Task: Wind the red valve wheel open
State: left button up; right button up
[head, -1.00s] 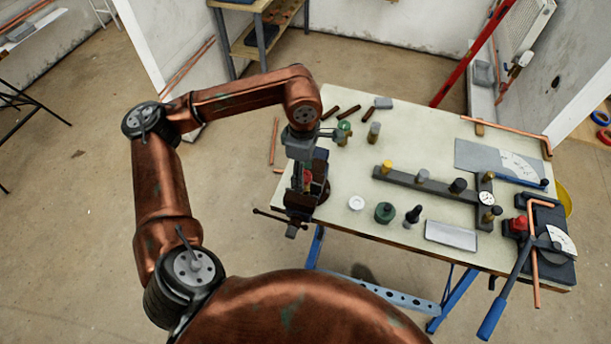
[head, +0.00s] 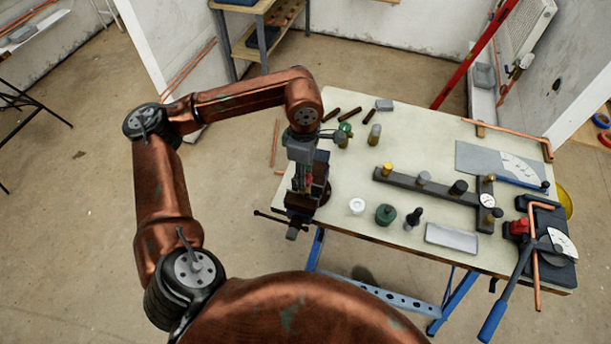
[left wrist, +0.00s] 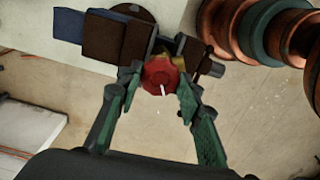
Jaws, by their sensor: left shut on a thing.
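The red valve wheel (left wrist: 160,76) shows in the left wrist view, with a white mark on its face pointing down. It sits in front of the vise (left wrist: 118,38), with a bit of brass showing behind it. My left gripper (left wrist: 160,90) has its green-padded fingers on both sides of the wheel and is shut on it. In the head view my left gripper (head: 303,172) reaches down from above to the vise (head: 310,190) at the table's left end. The wheel is mostly hidden there by the gripper. My right gripper is not in view.
The workbench (head: 345,110) holds a dark manifold bar (head: 430,187) with several caps, a white cup (head: 356,206), a green cap (head: 385,214) and a grey tray (head: 452,236). A pipe bender (head: 540,245) stands at the right end. The vise handle (head: 275,217) sticks out at front left.

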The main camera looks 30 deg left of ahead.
pick_arm(q)
jog(key=n, duration=0.4)
jog(key=n+p, duration=0.1)
jog(key=n, duration=0.7)
jog(key=n+p, duration=0.1)
jog(key=n, duration=0.3)
jog(key=n+p, duration=0.1)
jog(key=n, duration=0.6)
jog(key=shift+s+f, duration=0.1)
jog(key=n+p, duration=0.1)
jog(key=n, duration=0.4)
jog(key=shift+s+n+p, duration=0.1)
jog(key=shift+n+p, duration=0.2)
jog(key=shift+n, duration=0.1)
jog(key=shift+f+n, duration=0.2)
jog(key=shift+n, duration=0.7)
